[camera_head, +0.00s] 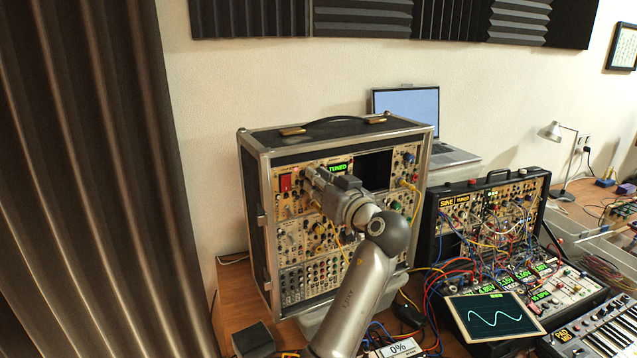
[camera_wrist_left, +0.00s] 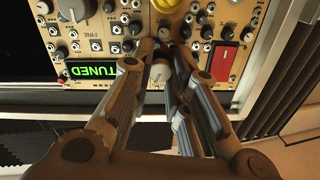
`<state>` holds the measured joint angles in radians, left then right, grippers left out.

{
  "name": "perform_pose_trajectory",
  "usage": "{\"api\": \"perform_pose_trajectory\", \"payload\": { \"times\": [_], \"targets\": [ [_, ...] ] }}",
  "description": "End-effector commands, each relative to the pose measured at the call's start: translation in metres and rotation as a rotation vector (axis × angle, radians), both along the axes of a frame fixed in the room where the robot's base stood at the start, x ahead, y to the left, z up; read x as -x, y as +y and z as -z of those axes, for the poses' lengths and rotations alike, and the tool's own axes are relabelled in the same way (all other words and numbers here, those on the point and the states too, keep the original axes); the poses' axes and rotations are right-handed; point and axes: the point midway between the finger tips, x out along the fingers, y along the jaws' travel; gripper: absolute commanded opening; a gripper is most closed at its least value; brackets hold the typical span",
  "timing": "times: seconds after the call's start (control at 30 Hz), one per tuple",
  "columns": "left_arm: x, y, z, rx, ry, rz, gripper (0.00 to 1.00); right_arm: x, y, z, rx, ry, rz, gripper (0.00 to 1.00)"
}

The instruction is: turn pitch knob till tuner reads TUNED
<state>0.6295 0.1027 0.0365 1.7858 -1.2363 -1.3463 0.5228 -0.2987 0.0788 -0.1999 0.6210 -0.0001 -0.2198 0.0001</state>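The tuner display (camera_head: 338,167) in the tall synth case glows green and reads TUNED. It also shows upside down in the left wrist view (camera_wrist_left: 90,71). My right gripper is in no view.
A second synth case (camera_head: 490,210) with many patch cables stands to the right. A wave screen (camera_head: 494,316) and a keyboard (camera_head: 600,330) are in front of it. A laptop (camera_head: 412,108) is behind. A red switch (camera_wrist_left: 222,64) sits near the fingers. Yellow cables hang on the panel.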

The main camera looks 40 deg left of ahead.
Motion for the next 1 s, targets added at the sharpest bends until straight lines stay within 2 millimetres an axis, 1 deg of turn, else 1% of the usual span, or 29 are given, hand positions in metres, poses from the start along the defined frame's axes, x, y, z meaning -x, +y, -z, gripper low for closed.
{"api": "perform_pose_trajectory", "payload": {
  "times": [0.03,0.17,0.4,0.47,0.57,0.67,1.0],
  "targets": [
    [0.000,0.000,-0.001,-0.002,-0.002,0.000,0.23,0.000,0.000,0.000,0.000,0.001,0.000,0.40],
    [0.000,0.000,-0.001,-0.002,-0.002,0.000,0.39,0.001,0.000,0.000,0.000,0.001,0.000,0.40],
    [0.000,0.000,0.000,0.000,-0.002,0.000,0.40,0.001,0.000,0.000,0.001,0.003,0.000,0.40],
    [0.000,0.000,0.000,0.000,-0.002,0.000,0.40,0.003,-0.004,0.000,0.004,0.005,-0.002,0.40],
    [0.001,-0.005,0.000,0.001,-0.002,0.001,0.40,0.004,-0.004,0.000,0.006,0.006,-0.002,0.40],
    [0.004,-0.018,0.001,0.002,-0.003,0.004,0.40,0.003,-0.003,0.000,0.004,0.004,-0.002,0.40],
    [0.026,-0.085,0.002,0.002,-0.001,0.004,0.40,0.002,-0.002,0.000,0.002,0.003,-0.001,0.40]
  ]
}}
